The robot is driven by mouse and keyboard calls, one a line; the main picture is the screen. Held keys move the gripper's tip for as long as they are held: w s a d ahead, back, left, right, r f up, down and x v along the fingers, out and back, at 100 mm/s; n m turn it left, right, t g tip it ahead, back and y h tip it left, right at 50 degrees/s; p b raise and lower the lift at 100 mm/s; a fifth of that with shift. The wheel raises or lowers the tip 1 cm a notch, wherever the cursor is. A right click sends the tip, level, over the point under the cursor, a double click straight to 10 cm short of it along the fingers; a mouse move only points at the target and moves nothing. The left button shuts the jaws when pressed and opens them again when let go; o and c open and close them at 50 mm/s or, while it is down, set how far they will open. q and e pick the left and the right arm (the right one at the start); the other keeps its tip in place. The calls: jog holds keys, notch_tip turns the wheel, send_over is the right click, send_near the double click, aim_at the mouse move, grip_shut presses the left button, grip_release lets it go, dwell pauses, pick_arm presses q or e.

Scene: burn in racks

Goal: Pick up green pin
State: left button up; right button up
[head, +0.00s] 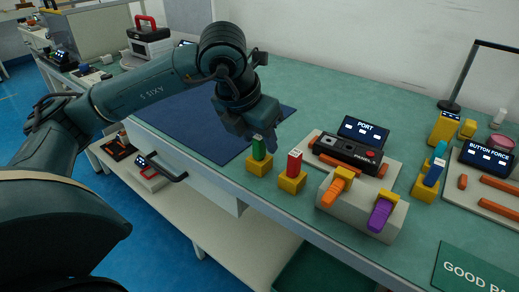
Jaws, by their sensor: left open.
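The green pin (258,148) stands upright in a yellow block (260,165) near the front edge of the table. My left gripper (263,138) points down right at the green pin, with its fingers close around or just behind the pin's top. It is open; I cannot tell whether a finger touches the pin. A red pin (294,163) stands in a second yellow block (292,181) just to the right. My right gripper is not in view.
A PORT display (363,130) and black panel (347,151) stand to the right. A grey fixture (363,213) holds orange and purple pieces. A BUTTON FORCE display (487,157) is at far right. A dark blue mat (205,125) lies clear behind the gripper.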

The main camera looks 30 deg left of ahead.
pick_arm(q)
jog(key=shift+w+f, duration=0.25)
jog(key=shift+f, duration=0.45)
jog(key=shift+c, duration=0.4)
grip_shut()
